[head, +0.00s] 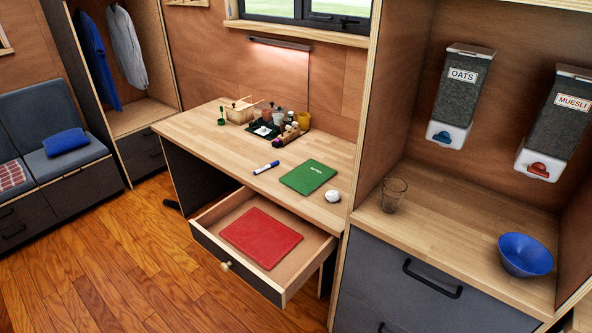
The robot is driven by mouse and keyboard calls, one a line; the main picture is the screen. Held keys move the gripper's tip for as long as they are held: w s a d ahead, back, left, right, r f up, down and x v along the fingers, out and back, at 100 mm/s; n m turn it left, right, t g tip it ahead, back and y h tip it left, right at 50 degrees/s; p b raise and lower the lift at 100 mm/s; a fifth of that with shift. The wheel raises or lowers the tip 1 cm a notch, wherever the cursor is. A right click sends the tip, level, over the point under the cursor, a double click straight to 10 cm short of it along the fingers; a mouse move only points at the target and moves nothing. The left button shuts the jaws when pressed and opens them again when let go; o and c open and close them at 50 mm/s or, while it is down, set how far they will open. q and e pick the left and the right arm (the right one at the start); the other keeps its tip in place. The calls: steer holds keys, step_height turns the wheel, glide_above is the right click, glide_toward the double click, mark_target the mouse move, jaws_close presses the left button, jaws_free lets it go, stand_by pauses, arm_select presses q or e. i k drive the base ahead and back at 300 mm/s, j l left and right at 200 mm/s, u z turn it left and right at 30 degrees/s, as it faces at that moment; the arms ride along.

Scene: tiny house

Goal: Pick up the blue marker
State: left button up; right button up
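The blue marker (266,167) is a short white-bodied pen with blue ends. It lies on its side on the wooden desk top (215,148), near the front edge, just left of a green notebook (308,177). Nothing covers it. Neither of my grippers shows in the head view.
Below the marker, an open drawer (207,247) with a red folder (261,237) inside juts out from the desk. A white round object (333,196) sits right of the notebook. A dark tray (262,131) with small bottles and a yellow cup (304,120) stand behind. Wooden floor lies open at left.

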mark_target(274, 164)
steer(key=z, duration=1.8)
steer(key=j+z, duration=0.15)
steer(key=j, duration=0.35)
steer(key=k+j+z, duration=0.15)
steer(key=j, duration=0.4)
steer(key=j+z, duration=0.1)
steer(key=j, duration=0.4)
steer(key=k+j+z, duration=0.15)
steer(key=j, duration=0.35)
